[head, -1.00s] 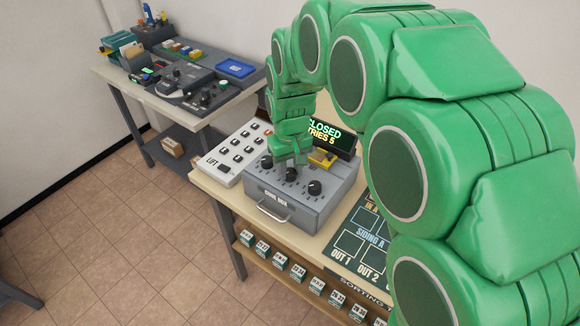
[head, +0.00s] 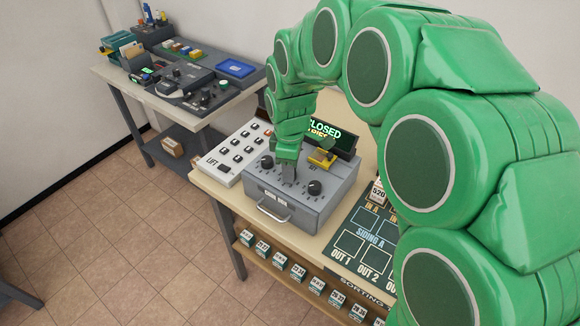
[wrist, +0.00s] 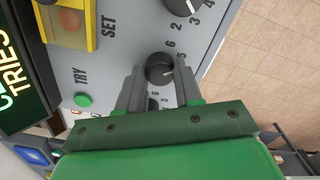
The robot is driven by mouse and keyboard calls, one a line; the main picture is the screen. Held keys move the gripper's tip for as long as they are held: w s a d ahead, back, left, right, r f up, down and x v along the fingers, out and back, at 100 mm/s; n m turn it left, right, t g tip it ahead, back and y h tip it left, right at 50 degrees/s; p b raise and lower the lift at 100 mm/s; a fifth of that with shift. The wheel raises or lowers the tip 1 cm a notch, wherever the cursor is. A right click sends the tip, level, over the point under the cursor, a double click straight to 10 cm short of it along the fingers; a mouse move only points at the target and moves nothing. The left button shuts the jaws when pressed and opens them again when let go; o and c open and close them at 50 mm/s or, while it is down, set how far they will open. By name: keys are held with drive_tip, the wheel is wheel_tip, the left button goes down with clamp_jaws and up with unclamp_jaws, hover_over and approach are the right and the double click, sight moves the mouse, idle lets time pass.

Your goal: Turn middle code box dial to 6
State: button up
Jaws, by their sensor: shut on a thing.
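The grey code box (head: 301,207) sits on the table with a row of black dials on its top. My gripper (head: 289,177) is over the middle dial, pointing down. In the wrist view my gripper (wrist: 160,88) has its two grey fingers on either side of the black middle dial (wrist: 160,69), shut on it. Printed numbers show around this dial, a 6 and a 5 among them; the exact pointer reading is hard to tell. The right dial (head: 315,188) and left dial (head: 267,162) stand free. A display (head: 328,131) behind reads "CLOSED".
A yellow SET piece (head: 322,158) rises behind the dials on the box. A green TRY button (wrist: 82,100) shows in the wrist view. A white LIFT keypad (head: 242,150) stands left, and a dark sorting board (head: 352,243) lies right.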

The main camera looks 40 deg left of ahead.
drive_tip(key=n, duration=0.3)
drive_tip(key=shift+n, duration=2.2)
drive_tip(key=o, duration=1)
drive_tip(key=shift+o, duration=0.2)
drive_tip(key=shift+r, duration=0.1)
drive_tip(key=shift+r, duration=3.85)
